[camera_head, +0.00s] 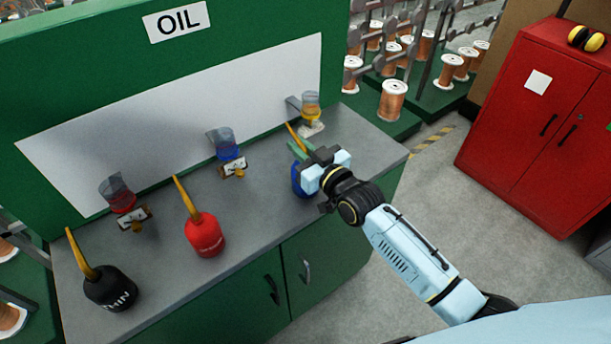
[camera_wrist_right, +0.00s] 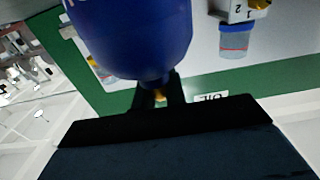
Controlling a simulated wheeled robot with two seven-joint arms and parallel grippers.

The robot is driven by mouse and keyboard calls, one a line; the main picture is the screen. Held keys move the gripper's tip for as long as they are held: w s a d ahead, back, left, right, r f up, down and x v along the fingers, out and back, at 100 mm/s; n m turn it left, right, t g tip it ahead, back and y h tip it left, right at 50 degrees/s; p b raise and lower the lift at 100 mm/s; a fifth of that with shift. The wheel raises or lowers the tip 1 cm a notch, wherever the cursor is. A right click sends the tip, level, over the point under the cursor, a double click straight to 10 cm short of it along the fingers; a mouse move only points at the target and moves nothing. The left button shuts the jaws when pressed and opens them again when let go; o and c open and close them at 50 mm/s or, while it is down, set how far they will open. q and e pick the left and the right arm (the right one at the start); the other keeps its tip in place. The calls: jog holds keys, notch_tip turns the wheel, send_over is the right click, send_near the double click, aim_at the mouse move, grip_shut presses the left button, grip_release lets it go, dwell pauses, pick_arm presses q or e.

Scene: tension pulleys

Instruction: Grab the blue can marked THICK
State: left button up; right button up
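The blue can (camera_head: 300,181) is at the right part of the grey counter, partly hidden by my right gripper (camera_head: 297,149). Its yellow spout (camera_head: 295,135) rises beyond the fingers. In the right wrist view, the blue can (camera_wrist_right: 135,40) fills the upper middle, with its spout (camera_wrist_right: 160,96) between the two dark fingers (camera_wrist_right: 160,92). The fingers are at the can's top, around the spout base. I cannot tell whether they press on it. Only a trace of white lettering shows, so the marking cannot be read. My left gripper is not in view.
A red can (camera_head: 205,235) and a black can (camera_head: 110,288) stand on the counter (camera_head: 245,205) to the left. Several small oil cups, including a blue one (camera_head: 228,146), line the back panel (camera_head: 260,85). A red cabinet (camera_head: 540,120) stands at right.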

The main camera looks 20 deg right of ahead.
grip_shut()
dwell(0.9)
jog(key=shift+r, duration=0.15)
